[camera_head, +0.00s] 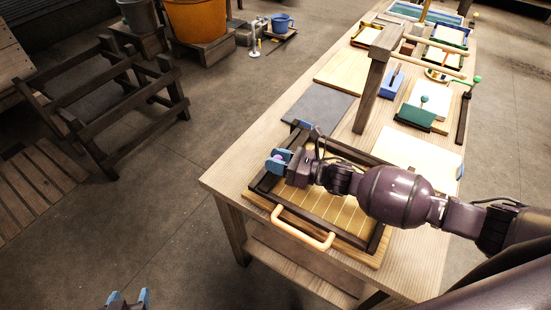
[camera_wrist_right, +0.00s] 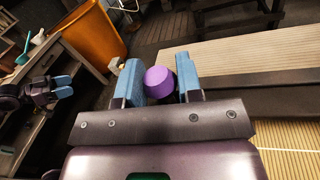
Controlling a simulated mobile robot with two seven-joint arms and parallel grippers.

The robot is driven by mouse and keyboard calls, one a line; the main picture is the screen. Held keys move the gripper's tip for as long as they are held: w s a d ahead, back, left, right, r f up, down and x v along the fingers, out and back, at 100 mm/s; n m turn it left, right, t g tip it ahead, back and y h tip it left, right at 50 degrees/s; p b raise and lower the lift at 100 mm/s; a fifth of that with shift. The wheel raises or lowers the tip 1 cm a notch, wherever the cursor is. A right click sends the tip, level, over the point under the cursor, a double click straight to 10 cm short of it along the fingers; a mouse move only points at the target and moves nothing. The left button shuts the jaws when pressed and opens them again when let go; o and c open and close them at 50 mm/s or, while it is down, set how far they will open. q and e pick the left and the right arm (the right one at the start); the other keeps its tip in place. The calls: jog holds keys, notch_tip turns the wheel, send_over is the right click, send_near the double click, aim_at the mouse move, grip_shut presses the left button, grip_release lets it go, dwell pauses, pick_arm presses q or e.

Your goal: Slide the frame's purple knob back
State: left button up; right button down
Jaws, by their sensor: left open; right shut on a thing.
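The frame (camera_head: 379,240), dark wood around a pale ribbed panel, lies at the table's near end.
A pale curved handle (camera_head: 302,230) sticks out at the frame's front edge. A grey slab (camera_head: 318,106) and a white sheet (camera_head: 415,157) lie behind the frame. Open floor lies to the left.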

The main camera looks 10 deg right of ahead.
jog(key=s+v, duration=0.1)
jog(key=v, duration=0.4)
jog(key=a+p+v, duration=0.1)
jog(key=v, duration=0.4)
jog(key=s+v, duration=0.1)
jog(key=v, duration=0.5)
jog(key=shift+s+a, duration=0.3)
jog(key=shift+a, duration=0.1)
jog(key=shift+s+d, duration=0.45)
jog(key=shift+s, duration=0.05)
jog(key=c, duration=0.8)
grip_release()
jog(key=shift+r, duration=0.15)
jog(key=shift+r, duration=0.35)
jog(key=shift+r+p, duration=0.7)
jog(key=shift+r, duration=8.85)
